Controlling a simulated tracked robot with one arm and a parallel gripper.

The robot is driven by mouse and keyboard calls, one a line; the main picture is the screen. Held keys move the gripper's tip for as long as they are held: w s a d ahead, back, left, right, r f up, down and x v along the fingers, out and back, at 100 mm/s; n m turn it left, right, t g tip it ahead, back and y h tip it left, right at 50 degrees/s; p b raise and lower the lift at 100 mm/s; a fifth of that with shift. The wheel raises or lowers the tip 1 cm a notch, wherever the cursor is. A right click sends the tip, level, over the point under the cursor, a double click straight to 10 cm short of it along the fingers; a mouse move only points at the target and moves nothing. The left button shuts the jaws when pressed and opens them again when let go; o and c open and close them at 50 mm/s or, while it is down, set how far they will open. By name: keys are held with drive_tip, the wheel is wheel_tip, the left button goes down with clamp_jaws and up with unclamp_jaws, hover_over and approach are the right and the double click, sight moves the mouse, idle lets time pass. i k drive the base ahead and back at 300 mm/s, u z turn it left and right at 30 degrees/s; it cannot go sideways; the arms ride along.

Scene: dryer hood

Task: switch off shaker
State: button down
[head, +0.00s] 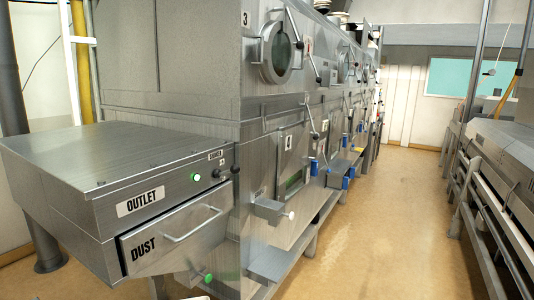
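The steel outlet box (90,160) stands at the left, with an "OUTLET" label and a "DUST" drawer on its front. A green lamp or button (196,177) glows on the front panel, near the right end. A small dark knob or switch (217,173) sits just right of it, under a small label (216,155) too small to read surely. Which way the switch is set cannot be told. My gripper is not in view, and nothing is seen touching the panel.
The drawer handle (192,225) sticks out below the panel. A green knob (208,278) is low beneath the box. A long steel dryer (290,130) with hatches, levers and ledges runs back. The tan floor aisle (390,220) is clear; a steel machine (505,150) lines its right.

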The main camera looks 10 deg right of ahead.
sight(235, 169)
drive_tip(key=z, duration=0.15)
drive_tip(key=i, duration=1.55)
drive_tip(key=u, duration=0.65)
